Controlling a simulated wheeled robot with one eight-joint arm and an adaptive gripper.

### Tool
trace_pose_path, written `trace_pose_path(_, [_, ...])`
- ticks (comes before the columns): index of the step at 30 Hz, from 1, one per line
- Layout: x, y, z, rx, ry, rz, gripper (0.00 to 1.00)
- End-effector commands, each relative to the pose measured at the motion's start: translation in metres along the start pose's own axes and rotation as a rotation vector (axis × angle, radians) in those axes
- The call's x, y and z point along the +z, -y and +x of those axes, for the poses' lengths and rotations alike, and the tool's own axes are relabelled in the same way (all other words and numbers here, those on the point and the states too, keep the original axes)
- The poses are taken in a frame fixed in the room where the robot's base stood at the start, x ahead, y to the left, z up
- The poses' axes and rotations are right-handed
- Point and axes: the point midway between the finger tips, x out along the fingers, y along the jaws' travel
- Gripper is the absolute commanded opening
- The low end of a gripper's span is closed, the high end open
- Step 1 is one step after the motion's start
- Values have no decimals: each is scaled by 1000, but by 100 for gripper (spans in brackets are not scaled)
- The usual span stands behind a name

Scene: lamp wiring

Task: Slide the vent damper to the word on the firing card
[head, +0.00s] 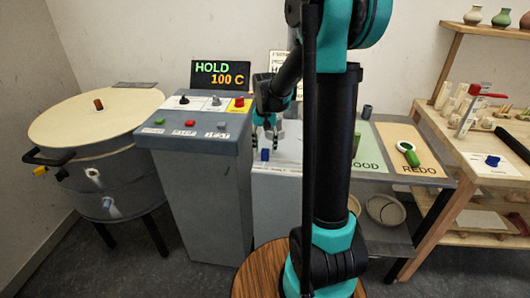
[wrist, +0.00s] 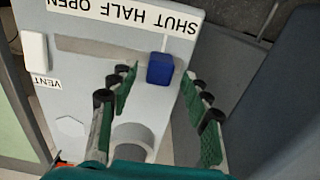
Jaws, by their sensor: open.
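The vent damper is a blue block knob (wrist: 160,68) on a grey slot in a pale panel (wrist: 95,85). The panel's label strip reads SHUT HALF OPEN, upside down in the wrist view, and the knob is near the SHUT end. In the head view the knob (head: 265,155) is just below my gripper (head: 267,137). In the wrist view my gripper (wrist: 162,88) is open, with a finger either side of the knob and gaps showing. A white card (head: 279,61) on the back wall, possibly the firing card, is partly hidden by my arm; its words are unreadable.
A round kiln (head: 98,118) is further left. A table with GOOD and REDO mats (head: 412,165) and a wooden shelf (head: 490,150) are on the right.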

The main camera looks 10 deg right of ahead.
Motion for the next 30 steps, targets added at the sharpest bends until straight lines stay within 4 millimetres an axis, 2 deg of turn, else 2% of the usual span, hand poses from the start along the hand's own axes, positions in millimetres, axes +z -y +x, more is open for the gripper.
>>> trace_pose_path(6, [0, 0, 23, 0, 0, 0, 48])
trace_pose_path(18, [0, 0, 28, 0, 0, 0, 47])
trace_pose_path(30, [0, 0, 28, 0, 0, 0, 0])
